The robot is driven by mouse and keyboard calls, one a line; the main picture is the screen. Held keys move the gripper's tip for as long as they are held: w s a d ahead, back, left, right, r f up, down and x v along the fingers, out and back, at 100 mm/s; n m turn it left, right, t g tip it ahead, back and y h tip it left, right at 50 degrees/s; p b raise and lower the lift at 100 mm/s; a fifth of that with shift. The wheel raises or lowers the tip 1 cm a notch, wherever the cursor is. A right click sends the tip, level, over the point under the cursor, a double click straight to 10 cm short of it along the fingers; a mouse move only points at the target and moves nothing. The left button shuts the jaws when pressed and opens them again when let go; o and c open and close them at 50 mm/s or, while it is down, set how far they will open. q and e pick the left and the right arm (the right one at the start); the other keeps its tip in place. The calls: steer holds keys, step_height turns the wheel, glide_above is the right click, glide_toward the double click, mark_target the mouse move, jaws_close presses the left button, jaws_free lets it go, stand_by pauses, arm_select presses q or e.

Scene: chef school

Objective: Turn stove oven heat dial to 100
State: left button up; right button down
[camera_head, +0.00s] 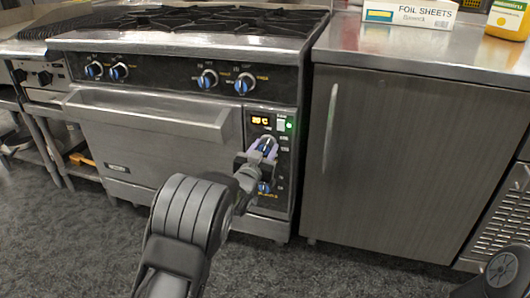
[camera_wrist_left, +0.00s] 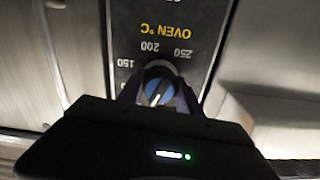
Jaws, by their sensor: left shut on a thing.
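The oven heat dial (camera_head: 267,143) is a blue-and-silver knob on the dark control panel at the right of the stove. In the left wrist view the dial (camera_wrist_left: 158,88) shows upside down below the label "OVEN °C", with 150, 200 and 250 around it. A white line runs across its blue face. My left gripper (camera_head: 263,150) is shut on the dial, with a dark finger on each side in the left wrist view (camera_wrist_left: 158,93). The 100 mark is not visible, and the exact setting is hard to read. My right gripper is out of view.
A lit orange display (camera_head: 262,121) and a green light (camera_head: 289,126) sit above the dial. Another blue knob (camera_head: 264,187) is below it. The oven door handle (camera_head: 150,112) is to the left.

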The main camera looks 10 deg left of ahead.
arm_select(q)
steer(key=m+b, duration=0.1)
steer(key=m, duration=0.2)
steer(key=shift+m, duration=0.4)
steer(key=shift+m+b, duration=0.7)
steer(key=shift+m, duration=1.2)
steer(key=o, duration=1.4)
steer(key=shift+c, duration=0.2)
